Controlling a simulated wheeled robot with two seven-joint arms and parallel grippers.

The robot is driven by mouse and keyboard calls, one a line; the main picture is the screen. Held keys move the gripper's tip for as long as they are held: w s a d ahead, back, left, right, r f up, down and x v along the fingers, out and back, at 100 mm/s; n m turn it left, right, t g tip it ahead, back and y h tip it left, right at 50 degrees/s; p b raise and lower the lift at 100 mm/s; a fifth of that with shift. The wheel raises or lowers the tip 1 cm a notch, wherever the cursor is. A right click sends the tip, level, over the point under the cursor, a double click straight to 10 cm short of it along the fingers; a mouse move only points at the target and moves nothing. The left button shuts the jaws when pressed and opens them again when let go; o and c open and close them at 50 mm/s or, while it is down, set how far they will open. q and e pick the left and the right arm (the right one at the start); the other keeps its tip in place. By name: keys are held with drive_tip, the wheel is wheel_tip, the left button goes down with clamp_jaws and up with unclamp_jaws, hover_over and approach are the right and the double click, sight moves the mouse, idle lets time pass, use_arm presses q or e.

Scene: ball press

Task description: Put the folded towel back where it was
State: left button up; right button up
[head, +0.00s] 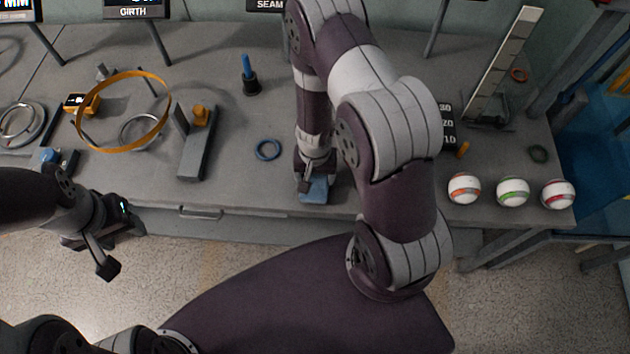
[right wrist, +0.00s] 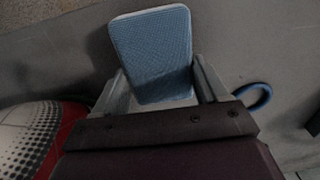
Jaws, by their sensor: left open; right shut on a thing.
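The folded towel is a small blue rectangular pad (head: 315,190) at the front edge of the grey bench, in the middle of the head view. My right gripper (head: 312,178) is over it and shut on it. In the right wrist view the towel (right wrist: 155,55) sticks out from between the two fingers of my right gripper (right wrist: 162,90). Whether the towel touches the bench top is hard to tell. My left gripper (head: 118,245) is open and empty, low in front of the bench at the left.
A blue ring (head: 268,149) lies left of the towel. Three striped balls, orange (head: 464,188), green (head: 513,191) and red (head: 558,194), stand at the bench's front right. An orange hoop (head: 124,111) and a grey block fixture (head: 198,150) stand at the left.

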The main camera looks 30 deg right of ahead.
drive_tip(key=shift+f, duration=0.7)
drive_tip(key=shift+w, duration=0.1)
use_arm(q)
drive_tip(key=shift+f, duration=0.3)
use_arm(e)
drive_tip(key=shift+r, duration=0.1)
drive_tip(key=shift+f, duration=0.2)
use_arm(q)
drive_tip(key=shift+f, duration=0.1)
use_arm(e)
drive_tip(key=o, duration=1.2)
drive_tip(key=shift+r, duration=0.1)
drive_tip(key=shift+o, duration=0.2)
